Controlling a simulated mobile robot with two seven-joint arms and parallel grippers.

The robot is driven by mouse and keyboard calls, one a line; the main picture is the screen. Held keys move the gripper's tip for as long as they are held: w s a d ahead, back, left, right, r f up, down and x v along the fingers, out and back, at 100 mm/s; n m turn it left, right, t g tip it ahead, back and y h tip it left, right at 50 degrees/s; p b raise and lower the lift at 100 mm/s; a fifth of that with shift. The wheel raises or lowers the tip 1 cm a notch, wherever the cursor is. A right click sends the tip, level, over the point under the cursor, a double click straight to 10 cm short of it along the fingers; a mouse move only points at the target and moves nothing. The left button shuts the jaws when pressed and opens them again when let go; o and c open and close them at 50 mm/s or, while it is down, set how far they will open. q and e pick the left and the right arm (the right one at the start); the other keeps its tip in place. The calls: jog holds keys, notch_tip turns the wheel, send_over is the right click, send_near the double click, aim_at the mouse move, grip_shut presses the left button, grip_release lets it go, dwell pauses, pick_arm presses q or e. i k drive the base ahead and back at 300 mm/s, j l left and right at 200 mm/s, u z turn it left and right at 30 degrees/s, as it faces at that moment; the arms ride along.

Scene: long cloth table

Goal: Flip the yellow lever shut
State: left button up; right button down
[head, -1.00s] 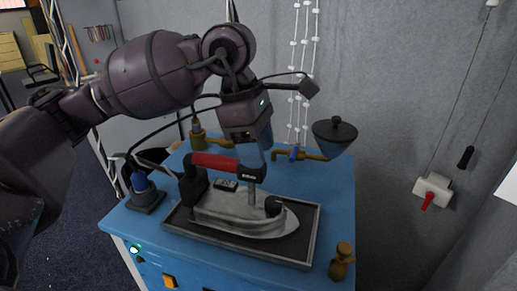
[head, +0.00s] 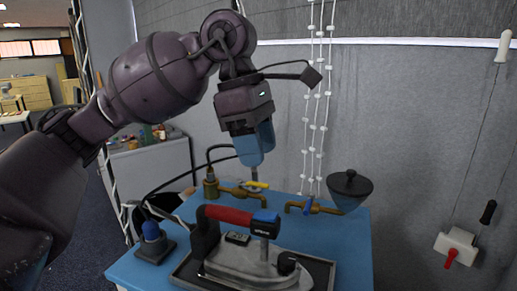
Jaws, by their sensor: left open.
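The small yellow lever (head: 257,185) sits on the left brass pipe (head: 230,191) at the back of the blue table. It looks roughly level in the picture, though its exact turn is too small to tell. My left gripper (head: 257,157) hangs with its blue fingers pointing down, just above the lever in the head view. It is open with nothing between the fingers, and a gap shows between the fingertips and the lever. My right gripper is not in view.
An iron with a red handle (head: 228,215) stands on a tray in front of the lever. A second brass pipe with a blue lever (head: 309,206) and a dark funnel (head: 349,188) are to the right. A blue-topped knob (head: 152,232) stands at left.

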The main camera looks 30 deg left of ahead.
aim_at(251, 183)
jog(key=k, duration=1)
